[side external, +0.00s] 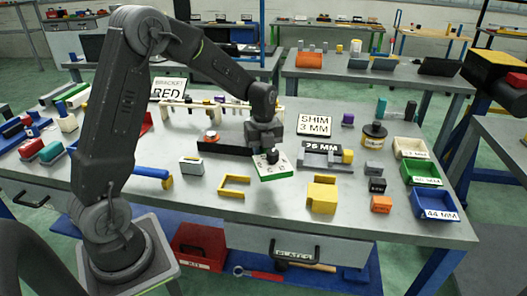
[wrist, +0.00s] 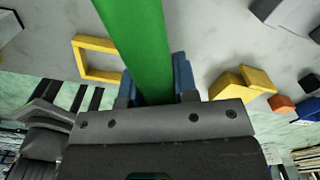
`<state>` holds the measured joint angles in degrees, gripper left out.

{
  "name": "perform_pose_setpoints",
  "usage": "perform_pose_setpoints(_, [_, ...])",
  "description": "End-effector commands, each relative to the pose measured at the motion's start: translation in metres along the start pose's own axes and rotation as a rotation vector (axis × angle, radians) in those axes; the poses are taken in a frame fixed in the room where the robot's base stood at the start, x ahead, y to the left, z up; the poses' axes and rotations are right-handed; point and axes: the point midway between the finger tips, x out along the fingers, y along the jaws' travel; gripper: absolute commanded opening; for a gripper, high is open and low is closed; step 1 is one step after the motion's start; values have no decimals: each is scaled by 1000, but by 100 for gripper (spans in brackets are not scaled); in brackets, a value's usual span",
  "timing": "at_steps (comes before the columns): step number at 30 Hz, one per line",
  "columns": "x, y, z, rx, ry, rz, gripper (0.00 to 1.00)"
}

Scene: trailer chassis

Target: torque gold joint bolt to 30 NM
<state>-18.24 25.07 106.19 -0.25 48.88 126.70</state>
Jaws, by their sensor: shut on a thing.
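My gripper (side external: 269,151) is over the middle of the grey workbench (side external: 210,220), pointing down. It is shut on a plate with a white face and green edge (side external: 274,172), which has small dark marks on its face. In the wrist view, the plate's green edge (wrist: 140,35) runs up between the blue fingers of my gripper (wrist: 156,78). The plate looks held at or just above the bench; I cannot tell if it touches. I cannot pick out a gold joint bolt in either view. A dark round pot with a gold-coloured band (side external: 374,134) stands at the right.
A yellow open frame (side external: 235,186) and yellow block (side external: 322,197) lie in front. A "76 MM" holder (side external: 322,158) is right of the plate. Blue (side external: 434,204), green and cream bins line the right edge. The front middle has bare bench.

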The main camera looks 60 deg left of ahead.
Motion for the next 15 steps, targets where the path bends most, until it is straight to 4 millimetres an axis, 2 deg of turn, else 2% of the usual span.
perform_pose_setpoints(15, [6, 0, 0, 0, -1, -2, 0])
